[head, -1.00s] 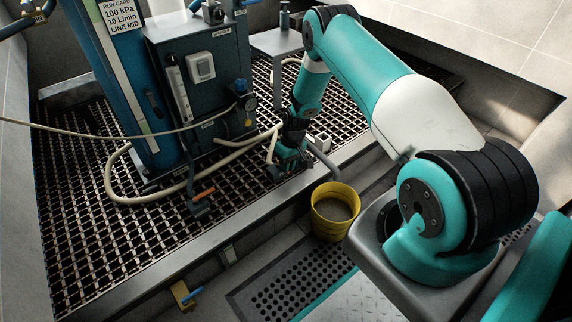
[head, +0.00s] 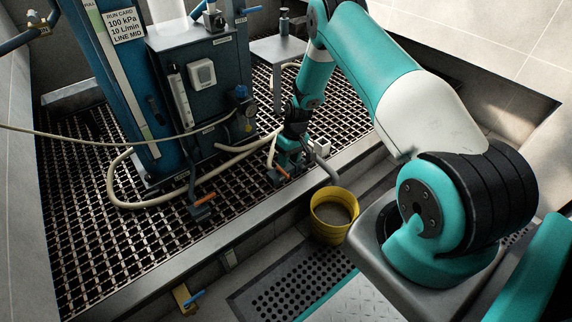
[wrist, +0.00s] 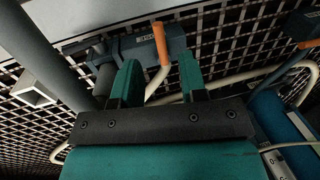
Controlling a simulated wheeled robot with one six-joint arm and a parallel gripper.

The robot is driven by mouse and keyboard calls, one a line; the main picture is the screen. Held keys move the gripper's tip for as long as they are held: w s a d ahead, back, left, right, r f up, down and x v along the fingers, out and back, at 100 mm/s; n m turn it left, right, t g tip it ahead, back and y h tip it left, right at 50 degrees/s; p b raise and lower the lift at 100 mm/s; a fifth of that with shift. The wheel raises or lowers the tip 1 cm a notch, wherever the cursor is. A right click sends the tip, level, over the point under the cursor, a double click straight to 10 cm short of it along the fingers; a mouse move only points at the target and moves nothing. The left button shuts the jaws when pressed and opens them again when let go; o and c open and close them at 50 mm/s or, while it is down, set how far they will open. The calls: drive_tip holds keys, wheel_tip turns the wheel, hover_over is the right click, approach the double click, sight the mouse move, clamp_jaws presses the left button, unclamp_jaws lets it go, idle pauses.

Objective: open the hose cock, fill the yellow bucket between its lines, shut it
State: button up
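The hose cock (wrist: 140,47) is a grey labelled body with an orange lever (wrist: 160,47), seen in the wrist view just beyond my fingertips. My gripper (wrist: 160,80) is open, its two teal fingers apart, with the lever showing between them; I cannot tell whether either finger touches it. In the head view my gripper (head: 284,168) is low over the grating edge, partly hiding the cock. The yellow bucket (head: 329,228) stands upright on the floor below, under a grey pipe (head: 325,168). Its inside looks grey-brown; its lines and any water level cannot be made out.
A second orange-handled cock (head: 203,199) sits on the grating to the left. The blue machine (head: 200,85) with cream hoses (head: 130,203) stands behind. A steel kerb (head: 215,238) edges the grating. A perforated black mat (head: 290,283) lies in front.

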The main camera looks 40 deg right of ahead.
wheel_tip(320, 180, up, 12)
drive_tip(key=d+p, duration=0.2)
drive_tip(key=p, duration=0.1)
drive_tip(key=shift+d+r, duration=0.15)
drive_tip(key=shift+r, duration=0.05)
drive_tip(key=shift+w, duration=0.1)
drive_tip(key=s+a+r+n+y, duration=0.1)
drive_tip(key=s+a+r+n, duration=0.15)
drive_tip(key=a+r, duration=0.75)
drive_tip(key=s+a+r+n, duration=0.1)
drive_tip(key=s+a+r, duration=0.2)
drive_tip(key=a+r, duration=0.7)
drive_tip(key=s+a+r+n, duration=0.1)
drive_tip(key=s+a+r, duration=0.25)
drive_tip(key=s, duration=0.45)
drive_tip(key=s+a+r+n+y, duration=0.1)
drive_tip(key=s+a+r, duration=0.1)
drive_tip(key=s+r, duration=0.4)
drive_tip(key=s+a+r+n, duration=0.1)
drive_tip(key=s+a+r, duration=0.2)
drive_tip(key=s, duration=0.6)
wheel_tip(320, 180, up, 33)
drive_tip(key=p, duration=3.4)
